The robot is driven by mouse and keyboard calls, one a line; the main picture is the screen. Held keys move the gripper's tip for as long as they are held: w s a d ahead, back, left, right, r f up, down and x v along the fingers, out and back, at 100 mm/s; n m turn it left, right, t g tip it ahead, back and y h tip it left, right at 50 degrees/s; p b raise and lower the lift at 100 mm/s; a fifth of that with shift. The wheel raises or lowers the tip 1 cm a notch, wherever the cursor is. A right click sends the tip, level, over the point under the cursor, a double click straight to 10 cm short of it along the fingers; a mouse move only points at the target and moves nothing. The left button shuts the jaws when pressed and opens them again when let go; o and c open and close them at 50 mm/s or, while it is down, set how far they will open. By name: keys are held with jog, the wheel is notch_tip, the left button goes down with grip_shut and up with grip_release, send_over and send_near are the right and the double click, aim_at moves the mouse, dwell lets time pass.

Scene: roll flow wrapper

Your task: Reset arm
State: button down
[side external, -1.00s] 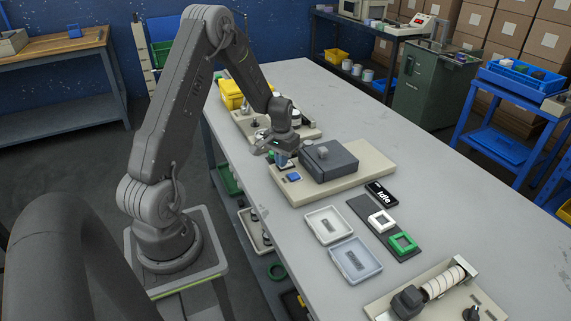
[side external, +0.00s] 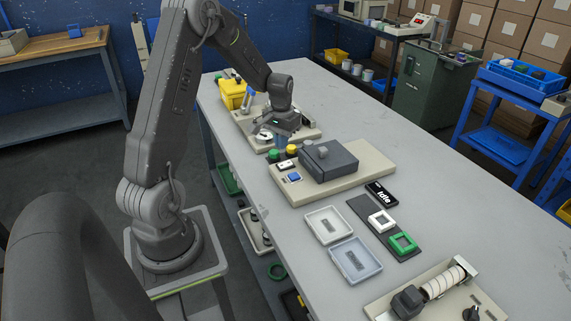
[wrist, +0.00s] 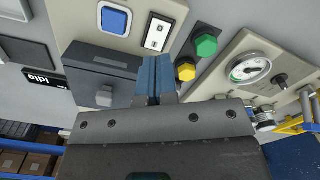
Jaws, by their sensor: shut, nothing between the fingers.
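My gripper (wrist: 153,78) is shut, its two blue fingers together with nothing between them. In the side view my gripper (side external: 281,138) hangs near the gauge panel, behind the dark grey box (side external: 328,160) with its grey handle. The box stands on a beige base (side external: 352,183) that carries a blue button (side external: 294,178) and a white switch (side external: 286,165). The black display (side external: 381,194) reads "Idle".
A green button (side external: 274,155) and a yellow button (side external: 291,149) stand beside the gauge (wrist: 250,68) panel. A yellow container (side external: 233,94) is at the back. Two trays (side external: 356,260), a white frame and a green frame (side external: 403,243) lie nearer.

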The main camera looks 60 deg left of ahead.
jog(key=shift+r, duration=0.15)
jog(key=s+d+r+m+t, duration=0.2)
jog(key=s+d+r, duration=0.1)
jog(key=d+r, duration=0.7)
jog(key=s+d+r+m+t, duration=0.2)
jog(key=s+d+r, duration=0.2)
jog(key=d+r, duration=0.5)
jog(key=s+d+m+t, duration=0.1)
jog(key=s+d+m, duration=0.1)
jog(key=s+d, duration=0.6)
jog(key=shift+d+t, duration=0.3)
jog(key=shift+d, duration=0.15)
jog(key=c, duration=1.9)
grip_release()
